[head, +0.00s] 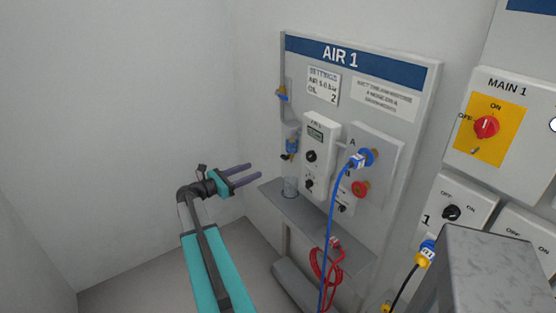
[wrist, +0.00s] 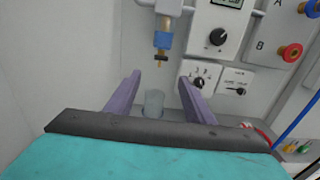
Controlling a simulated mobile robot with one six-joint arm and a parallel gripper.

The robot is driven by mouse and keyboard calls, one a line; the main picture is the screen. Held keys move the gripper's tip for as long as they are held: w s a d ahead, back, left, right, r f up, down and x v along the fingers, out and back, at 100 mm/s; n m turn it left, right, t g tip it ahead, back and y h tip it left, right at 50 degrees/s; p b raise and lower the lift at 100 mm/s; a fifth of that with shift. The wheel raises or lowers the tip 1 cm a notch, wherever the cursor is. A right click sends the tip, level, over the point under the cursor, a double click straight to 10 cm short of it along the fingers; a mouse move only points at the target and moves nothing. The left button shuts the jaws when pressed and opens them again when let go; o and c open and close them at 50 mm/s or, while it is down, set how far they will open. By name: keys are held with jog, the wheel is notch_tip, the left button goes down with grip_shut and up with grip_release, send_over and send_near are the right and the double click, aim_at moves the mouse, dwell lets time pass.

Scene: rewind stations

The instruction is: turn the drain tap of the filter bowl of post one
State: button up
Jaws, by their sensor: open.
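The filter bowl (head: 291,133) of the AIR 1 post hangs at the panel's left edge, with a blue part at its lower end. It also shows at the top of the wrist view (wrist: 164,24). Its small dark and brass drain tap (wrist: 160,59) sticks out below the blue part; it is small in the head view (head: 287,157). My gripper (head: 255,173) is open and empty, left of the bowl and a little lower in the head view. In the wrist view the tap appears just beyond and above the gap between my fingertips (wrist: 160,79), apart from both.
A clear cup (head: 290,187) stands on the grey shelf (head: 318,218) below the tap. A controller box (head: 320,150) with knobs is close right of the bowl. A blue hose (head: 333,215) hangs farther right. The left side is bare wall.

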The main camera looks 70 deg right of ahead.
aim_at(282, 158)
jog(key=shift+d+r, duration=0.1)
jog(key=shift+r, duration=0.1)
jog(key=shift+s, duration=0.1)
jog(key=p+x, duration=0.3)
jog(key=x, duration=1)
jog(key=shift+s+d, duration=0.15)
jog(key=shift+d, duration=0.25)
jog(key=c, duration=1)
jog(key=shift+a, duration=0.45)
jog(key=shift+c, duration=0.2)
jog(key=shift+d, duration=0.35)
